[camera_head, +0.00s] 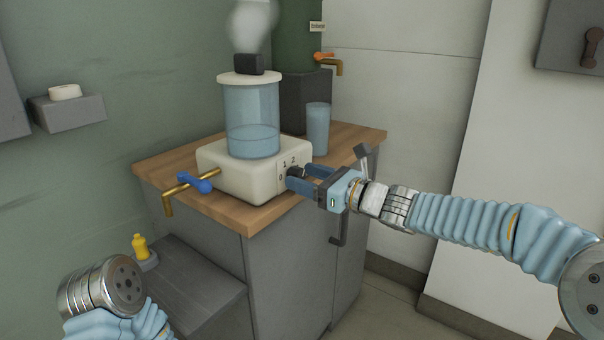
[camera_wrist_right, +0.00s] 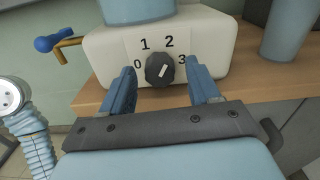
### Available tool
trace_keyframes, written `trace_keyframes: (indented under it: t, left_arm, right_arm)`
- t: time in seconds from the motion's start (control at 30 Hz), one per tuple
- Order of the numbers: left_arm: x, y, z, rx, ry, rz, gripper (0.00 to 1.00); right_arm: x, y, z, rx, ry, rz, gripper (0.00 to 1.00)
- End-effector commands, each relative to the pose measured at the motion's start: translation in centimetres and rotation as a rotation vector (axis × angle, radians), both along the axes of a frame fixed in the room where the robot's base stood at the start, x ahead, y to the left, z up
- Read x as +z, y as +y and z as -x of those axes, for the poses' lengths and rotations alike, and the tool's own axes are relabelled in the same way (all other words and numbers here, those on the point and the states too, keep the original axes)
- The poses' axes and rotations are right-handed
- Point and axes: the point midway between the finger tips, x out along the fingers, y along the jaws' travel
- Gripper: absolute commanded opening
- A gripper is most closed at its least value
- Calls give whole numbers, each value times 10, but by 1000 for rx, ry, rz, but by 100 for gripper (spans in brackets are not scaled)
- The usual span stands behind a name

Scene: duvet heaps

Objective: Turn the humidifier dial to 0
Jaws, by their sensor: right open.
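The humidifier has a cream base (camera_head: 235,178) with a clear blue water tank (camera_head: 252,115) and a white lid; vapor rises from its top. Its black dial (camera_wrist_right: 160,68) is on the front face, ringed by the numbers 0, 1, 2 and 3. The dial's white mark tilts up and right, roughly toward 2. My right gripper (camera_head: 303,176) is open in front of the dial. In the right wrist view its fingers (camera_wrist_right: 161,78) stand on either side of the dial; contact cannot be told. Part of my left arm shows at lower left, without its gripper visible.
The humidifier stands on a wooden cabinet top (camera_head: 165,165). A blue cup (camera_head: 317,130) stands behind it at right. A blue-handled brass tap (camera_head: 195,183) sticks out at left. A yellow bottle (camera_head: 140,246) stands low at left, by a grey step (camera_head: 190,280).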

Motion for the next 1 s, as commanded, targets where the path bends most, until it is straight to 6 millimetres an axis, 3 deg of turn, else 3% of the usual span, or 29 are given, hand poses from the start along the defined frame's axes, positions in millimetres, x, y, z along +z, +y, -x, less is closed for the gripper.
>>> trace_keyframes:
  t: [0.13,0.43,0.8,1.0]
  left_arm:
    - [2,0,0,-1,0,0,47]
    - [2,0,0,0,0,0,47]
    - [2,0,0,-1,0,0,47]
    - [-1,0,0,0,0,0,47]
  right_arm:
    - [0,10,-7,1,1,-1,61]
    - [0,12,-9,0,-1,1,61]
    - [0,12,-9,0,0,1,6]
    - [-1,12,-9,0,-10,7,5]
